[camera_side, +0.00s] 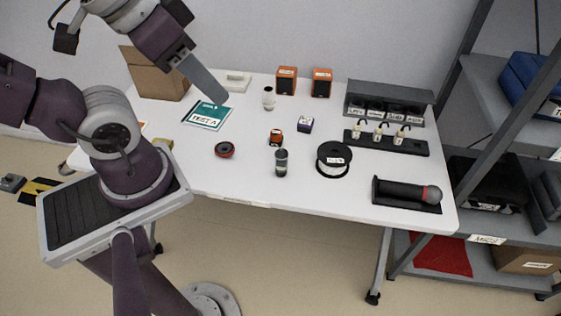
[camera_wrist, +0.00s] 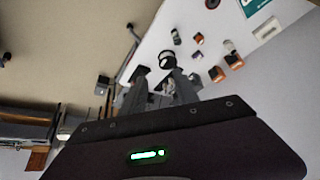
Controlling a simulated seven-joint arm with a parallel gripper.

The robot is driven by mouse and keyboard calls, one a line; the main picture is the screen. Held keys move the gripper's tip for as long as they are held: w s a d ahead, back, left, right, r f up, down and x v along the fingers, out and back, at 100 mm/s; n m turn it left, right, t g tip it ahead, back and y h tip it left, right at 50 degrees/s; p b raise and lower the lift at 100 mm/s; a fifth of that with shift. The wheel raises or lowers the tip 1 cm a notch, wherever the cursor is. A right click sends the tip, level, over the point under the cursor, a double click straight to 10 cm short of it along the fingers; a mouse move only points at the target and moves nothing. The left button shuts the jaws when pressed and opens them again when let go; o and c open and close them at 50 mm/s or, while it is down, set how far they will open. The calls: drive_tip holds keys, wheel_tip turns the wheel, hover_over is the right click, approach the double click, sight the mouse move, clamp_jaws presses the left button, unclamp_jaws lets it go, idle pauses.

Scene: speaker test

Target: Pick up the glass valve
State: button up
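A small dark glass-like cylinder with a pale label, which looks like the glass valve (camera_side: 281,163), stands upright near the front middle of the white table. It shows small in the wrist view (camera_wrist: 176,37). I cannot be sure of its identity, as a small whitish upright item (camera_side: 269,98) stands farther back. My gripper (camera_side: 218,98) is high at the upper left in the side view, well away from the cylinder. In the wrist view my gripper's two grey fingers (camera_wrist: 160,76) are apart, with nothing seen held between them.
Around the cylinder are a black-and-white spool (camera_side: 334,160), a small orange item (camera_side: 276,138), a purple box (camera_side: 305,125) and a red round piece (camera_side: 225,150). Orange speakers (camera_side: 322,82) stand behind. A black rack (camera_side: 414,147) and microphone (camera_side: 405,191) are at right.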

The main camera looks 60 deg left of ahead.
drive_tip(key=o, duration=0.5)
drive_tip(key=w+a+f+m+y, duration=0.2)
drive_tip(key=w+a+f, duration=0.3)
drive_tip(key=w+a, duration=0.45)
drive_tip(key=w+a+f+m+y, duration=0.15)
drive_tip(key=w+a+f, duration=0.25)
drive_tip(key=w+a, duration=0.5)
drive_tip(key=m+t+h, duration=0.4)
drive_tip(key=m+h, duration=0.1)
drive_tip(key=h, duration=0.8)
approach(282, 155)
wheel_tip(282, 155, down, 3)
drive_tip(key=w+d, duration=0.2)
drive_tip(key=shift+t, duration=0.3)
drive_tip(key=x, duration=0.4)
drive_tip(key=a+x, duration=0.1)
drive_tip(key=x, duration=0.1)
drive_tip(key=shift+w+d+f, duration=0.25)
drive_tip(key=shift+w, duration=0.35)
